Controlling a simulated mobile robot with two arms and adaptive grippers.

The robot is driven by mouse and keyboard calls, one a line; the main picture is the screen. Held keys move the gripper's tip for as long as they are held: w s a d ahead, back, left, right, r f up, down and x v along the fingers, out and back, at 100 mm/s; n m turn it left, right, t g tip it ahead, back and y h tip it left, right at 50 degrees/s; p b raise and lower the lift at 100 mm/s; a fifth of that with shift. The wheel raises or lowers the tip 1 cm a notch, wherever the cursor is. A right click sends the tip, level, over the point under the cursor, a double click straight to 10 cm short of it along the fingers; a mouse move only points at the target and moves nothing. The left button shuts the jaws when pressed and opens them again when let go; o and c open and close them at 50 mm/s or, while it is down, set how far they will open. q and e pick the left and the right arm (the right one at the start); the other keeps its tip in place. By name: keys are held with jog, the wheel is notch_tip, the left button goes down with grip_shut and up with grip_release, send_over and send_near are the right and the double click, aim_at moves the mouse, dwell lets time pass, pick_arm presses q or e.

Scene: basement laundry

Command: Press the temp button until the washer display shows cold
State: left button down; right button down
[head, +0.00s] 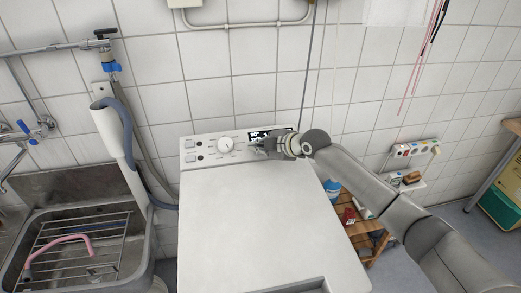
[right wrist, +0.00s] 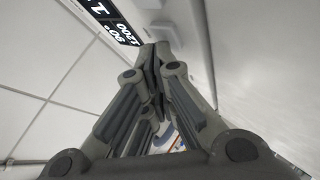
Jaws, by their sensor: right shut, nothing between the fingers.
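The white washer (head: 250,215) stands in the middle of the head view, with its control panel (head: 205,143) along the back edge. The panel has a round white dial (head: 225,144), a few small buttons at its left, and a dark display (head: 260,134) partly covered by my right gripper. In the right wrist view the display (right wrist: 112,22) shows "90°" and "1200", with a further character cut off. My right gripper (head: 260,148) is shut and empty, its fingertips at the panel just below the display; the wrist view shows the fingers together (right wrist: 153,55). I cannot tell whether they touch a button. My left gripper is not in view.
A sink (head: 150,225) with a wire rack (head: 80,245) and pink hose (head: 55,242) is at the left. A grey drain hose (head: 130,130) hangs between sink and washer. A wooden shelf (head: 345,210) with bottles stands right of the washer, partly behind my right arm.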

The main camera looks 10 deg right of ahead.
jog(key=shift+s+r+p, duration=0.15)
jog(key=shift+r+p, duration=0.15)
jog(key=shift+r, duration=0.2)
jog(key=r+p, duration=0.2)
jog(key=s+r+p, duration=0.1)
jog(key=r+p, duration=0.1)
jog(key=r, duration=0.1)
jog(key=shift+s+p, duration=0.2)
jog(key=shift+p, duration=0.2)
jog(key=shift+f, duration=0.1)
dwell(0.4)
